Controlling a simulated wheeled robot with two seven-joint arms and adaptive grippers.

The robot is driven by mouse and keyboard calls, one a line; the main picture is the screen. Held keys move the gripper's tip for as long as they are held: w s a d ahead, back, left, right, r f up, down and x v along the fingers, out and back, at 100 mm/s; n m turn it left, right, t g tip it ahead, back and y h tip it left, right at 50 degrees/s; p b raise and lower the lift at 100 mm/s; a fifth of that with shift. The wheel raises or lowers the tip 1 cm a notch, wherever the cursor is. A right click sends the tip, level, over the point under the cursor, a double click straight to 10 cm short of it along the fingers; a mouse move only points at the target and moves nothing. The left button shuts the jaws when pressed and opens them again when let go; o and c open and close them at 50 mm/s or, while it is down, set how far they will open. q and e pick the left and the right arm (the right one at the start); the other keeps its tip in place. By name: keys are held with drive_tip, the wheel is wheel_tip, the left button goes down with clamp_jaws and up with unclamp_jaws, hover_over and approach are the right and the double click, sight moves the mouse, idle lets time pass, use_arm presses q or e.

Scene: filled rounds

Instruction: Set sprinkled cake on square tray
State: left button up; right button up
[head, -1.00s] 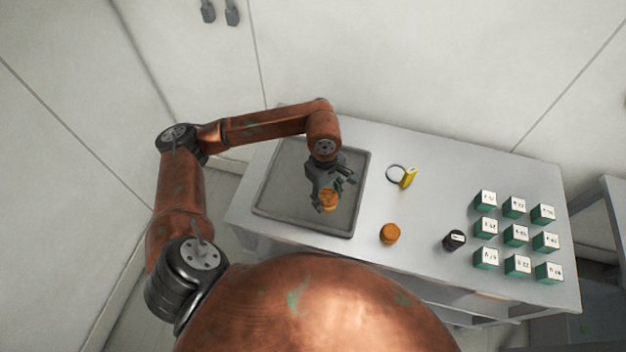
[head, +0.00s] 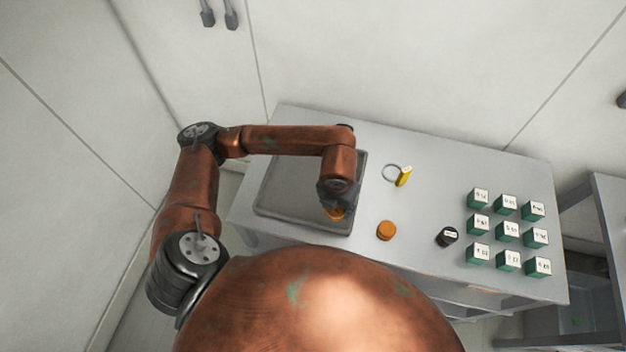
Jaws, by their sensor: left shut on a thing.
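The square tray (head: 290,185) is grey with a raised rim and lies on the left part of the white table. My left gripper (head: 335,210) is over the tray's near right part, pointing down. It is shut on a small orange-brown round cake (head: 336,214), which is mostly hidden under the gripper. I cannot tell whether this cake touches the tray. A second orange-brown round cake (head: 386,231) stands on the table to the right of the tray. Sprinkles cannot be made out on either. My right gripper is not in view.
Several green-and-white labelled cubes (head: 507,231) stand in rows at the table's right. A key ring with a yellow tag (head: 404,176) lies right of the tray. The tray's left part is bare.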

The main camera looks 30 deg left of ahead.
use_arm(q)
drive_tip(key=shift+n, duration=0.3)
drive_tip(key=shift+w+a+f, duration=0.1)
drive_tip(key=shift+w+a, duration=0.05)
drive_tip(key=shift+a, duration=0.15)
drive_tip(key=w+a+f+p, duration=0.3)
drive_tip(key=a, duration=0.4)
hover_over(308, 199)
drive_tip(key=d, duration=0.1)
drive_tip(key=f, duration=0.3)
drive_tip(key=s+f+p, duration=0.1)
drive_tip(key=f, duration=0.1)
drive_tip(key=shift+w+a+f, duration=0.2)
drive_tip(key=shift+a+f, duration=0.1)
drive_tip(key=shift+f, duration=0.2)
drive_tip(key=f, duration=0.1)
drive_tip(key=f+p, duration=0.1)
drive_tip(key=f, duration=0.1)
drive_tip(key=shift+a+p, duration=0.25)
drive_tip(key=shift+p, duration=0.05)
drive_tip(key=shift+w+f, duration=0.1)
drive_tip(key=shift+f, duration=0.25)
